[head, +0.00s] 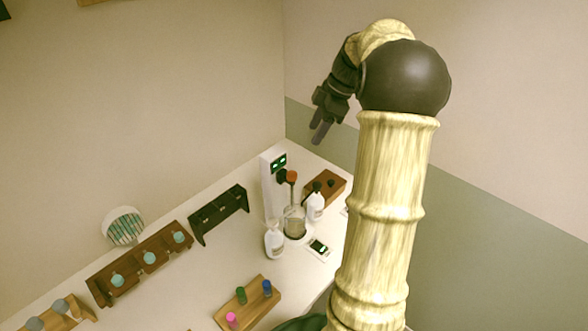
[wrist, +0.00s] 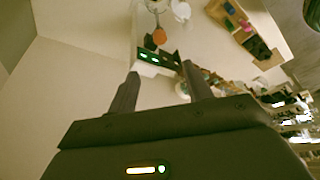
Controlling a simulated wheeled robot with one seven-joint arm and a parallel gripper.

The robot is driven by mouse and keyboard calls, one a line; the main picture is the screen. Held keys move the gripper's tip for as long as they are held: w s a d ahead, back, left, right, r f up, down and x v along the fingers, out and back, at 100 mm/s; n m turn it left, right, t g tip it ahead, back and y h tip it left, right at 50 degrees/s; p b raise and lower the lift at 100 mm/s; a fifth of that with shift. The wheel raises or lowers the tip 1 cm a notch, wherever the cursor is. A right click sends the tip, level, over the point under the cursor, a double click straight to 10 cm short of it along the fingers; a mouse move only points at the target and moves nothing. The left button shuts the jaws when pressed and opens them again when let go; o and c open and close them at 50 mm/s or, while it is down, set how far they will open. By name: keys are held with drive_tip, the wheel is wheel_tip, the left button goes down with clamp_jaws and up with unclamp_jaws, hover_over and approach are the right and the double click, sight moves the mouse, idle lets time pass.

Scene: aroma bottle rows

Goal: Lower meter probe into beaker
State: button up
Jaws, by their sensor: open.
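The white meter stand (head: 268,188) with a lit green display stands on the table in the head view. A probe with an orange-red top (head: 292,176) is at its right side, above a clear glass beaker (head: 294,224). In the wrist view, the orange top (wrist: 160,36) and green display (wrist: 150,57) show beyond my fingers, with the beaker (wrist: 157,6) at the top edge. My gripper (head: 319,134) is open and empty, raised above and behind the meter; its fingers also show in the wrist view (wrist: 164,82). I cannot tell how deep the probe tip sits.
White bottles (head: 274,242) (head: 315,207) flank the beaker closely. A small device with a screen (head: 318,247) lies in front. A brown block (head: 328,184), a dark rack (head: 220,212) and wooden racks with colored bottles (head: 248,304) stand around.

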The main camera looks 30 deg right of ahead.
sight(292, 173)
drive_tip(key=p+x, duration=0.4)
drive_tip(key=x, duration=1.1)
drive_tip(key=shift+f, duration=0.25)
drive_tip(key=shift+c, duration=0.2)
clamp_jaws()
